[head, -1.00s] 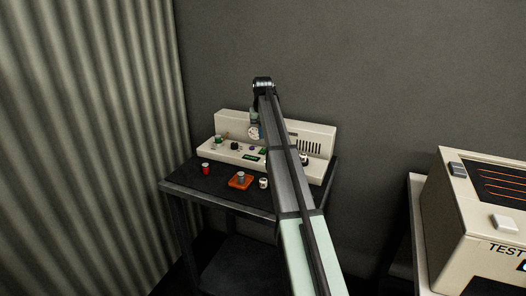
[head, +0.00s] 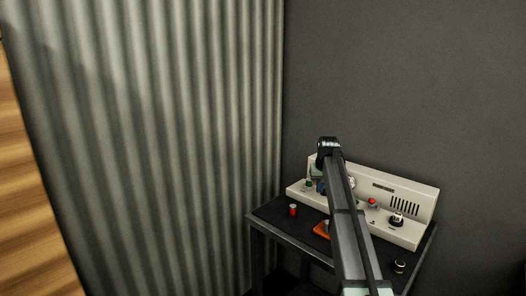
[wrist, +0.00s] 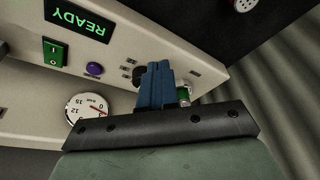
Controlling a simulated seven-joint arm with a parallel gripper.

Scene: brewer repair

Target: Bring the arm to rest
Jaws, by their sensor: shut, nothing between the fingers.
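My gripper (wrist: 157,82) has blue fingers that are pressed together and empty. In the wrist view they point at the beige brewer's front panel (wrist: 120,45); whether they touch it cannot be told. In the head view my arm reaches across the dark table (head: 270,214) to the left part of the brewer (head: 417,188). There the gripper (head: 320,187) shows only as a small blue patch, mostly hidden behind my arm.
A red cylinder (head: 293,210), an orange tray (head: 321,230) partly behind my arm, and a small white-and-black cylinder (head: 400,266) are on the table. The brewer bears a gauge (wrist: 84,108) and a READY display (wrist: 76,19). A corrugated wall (head: 150,130) stands left.

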